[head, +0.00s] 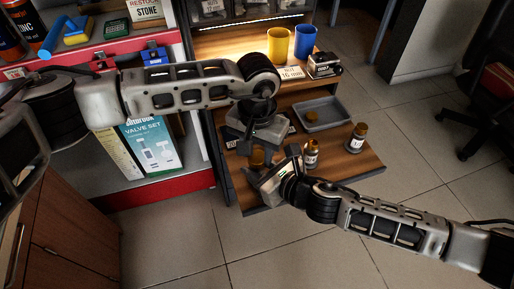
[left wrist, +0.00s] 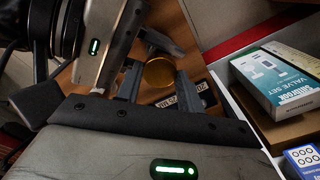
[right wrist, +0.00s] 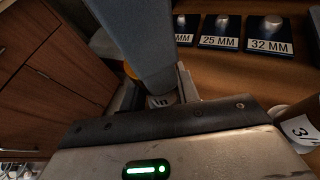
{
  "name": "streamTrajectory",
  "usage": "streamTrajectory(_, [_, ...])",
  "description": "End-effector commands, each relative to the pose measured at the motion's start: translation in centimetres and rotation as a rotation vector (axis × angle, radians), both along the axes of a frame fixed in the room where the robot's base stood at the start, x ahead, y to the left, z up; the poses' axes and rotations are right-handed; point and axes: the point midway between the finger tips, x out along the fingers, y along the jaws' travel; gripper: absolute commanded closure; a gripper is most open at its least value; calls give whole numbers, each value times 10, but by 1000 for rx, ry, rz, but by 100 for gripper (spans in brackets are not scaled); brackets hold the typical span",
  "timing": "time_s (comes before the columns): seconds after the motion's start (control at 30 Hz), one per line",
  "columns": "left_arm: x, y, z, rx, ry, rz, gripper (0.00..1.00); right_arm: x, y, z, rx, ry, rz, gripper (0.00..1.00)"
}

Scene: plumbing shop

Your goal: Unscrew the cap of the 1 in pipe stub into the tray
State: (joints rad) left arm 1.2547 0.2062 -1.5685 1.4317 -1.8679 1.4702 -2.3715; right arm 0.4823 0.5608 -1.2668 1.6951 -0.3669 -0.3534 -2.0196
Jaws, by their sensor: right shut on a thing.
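The held pipe stub (right wrist: 160,100) is upright at the left front of the bench. My right gripper (head: 262,172) is shut on the stub below the cap. My left gripper (head: 259,140) is above it, open, with its fingers either side of the cap in the left wrist view; contact is not visible. The grey tray (head: 343,106) stands farther back right, with a brown cap (head: 312,117) in it.
Two other brown-capped stubs stand on the bench right of my right gripper, one nearer (head: 311,157) and one farther right (head: 356,138). A rack with 25 MM and 32 MM labels (right wrist: 218,42) lies beside the held stub. Yellow (head: 278,47) and blue (head: 305,42) cups stand behind the tray.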

Motion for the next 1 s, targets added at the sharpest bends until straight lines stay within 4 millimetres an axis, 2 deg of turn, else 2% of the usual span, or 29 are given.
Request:
streamTrajectory(0.03, [0,0,0,1,0,0,90,-1,0,-1,1,2,0,100])
streamTrajectory(0.07, [0,0,0,1,0,1,54,-1,0,-1,1,2,0,100])
streamTrajectory(0.1, [0,0,0,1,0,1,43,-1,0,-1,1,2,0,100])
streamTrajectory(0.13, [0,0,0,1,0,1,41,-1,0,-1,1,2,0,100])
streamTrajectory(0.47, [0,0,4,0,-1,0,41,0,0,-1,1,2,0,100])
streamTrajectory(0.8, [1,0,43,0,-2,1,41,0,0,-1,0,3,0,100])
streamTrajectory(1.0, [0,0,46,0,0,1,41,0,0,-1,0,3,0,100])
